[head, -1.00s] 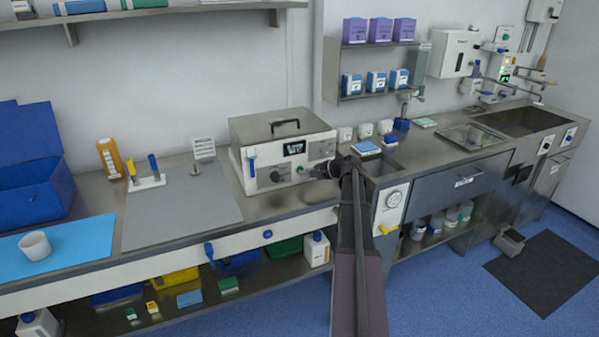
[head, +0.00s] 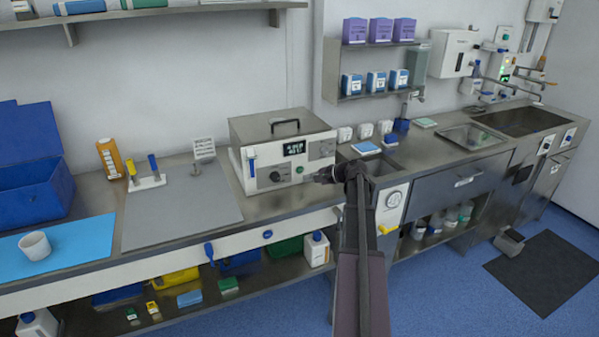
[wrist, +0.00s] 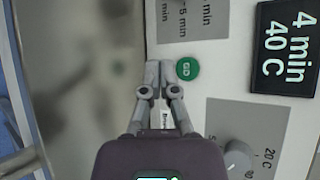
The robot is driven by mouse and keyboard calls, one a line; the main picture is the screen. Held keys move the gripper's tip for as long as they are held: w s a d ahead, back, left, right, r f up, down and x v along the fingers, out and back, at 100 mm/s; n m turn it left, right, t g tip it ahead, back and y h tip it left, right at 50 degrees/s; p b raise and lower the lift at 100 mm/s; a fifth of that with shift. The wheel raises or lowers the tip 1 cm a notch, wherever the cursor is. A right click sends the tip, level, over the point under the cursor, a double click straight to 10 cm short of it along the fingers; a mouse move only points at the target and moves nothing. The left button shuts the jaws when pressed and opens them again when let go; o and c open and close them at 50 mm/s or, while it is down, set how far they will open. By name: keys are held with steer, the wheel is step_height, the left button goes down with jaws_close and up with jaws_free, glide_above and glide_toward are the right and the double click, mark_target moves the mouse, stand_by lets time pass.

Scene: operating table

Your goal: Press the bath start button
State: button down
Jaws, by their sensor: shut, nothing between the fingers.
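The bath (head: 250,128) is a steel-lidded box with a white front panel on the counter. Its dark display (head: 294,149) is lit; in the wrist view the display (wrist: 284,48) reads 4 min 40 C. The green round start button (wrist: 187,68) is on the panel, just right of my fingertips in the wrist view; it is small in the head view (head: 300,169). My gripper (wrist: 158,70) is shut and empty, its tips beside the button with a small gap in the picture.
Dials sit on the panel, one grey knob (wrist: 238,158) near the gripper in the wrist view. A grey mat (head: 180,212) lies left of the bath. A small sink with a blue-and-white box (head: 366,148) is at the right. The counter front edge runs below my gripper.

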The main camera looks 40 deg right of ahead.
steer(key=shift+s+a, duration=0.15)
steer(key=shift+s, duration=0.4)
steer(key=shift+s+a, duration=0.15)
steer(key=shift+s, duration=0.4)
steer(key=shift+s, duration=0.15)
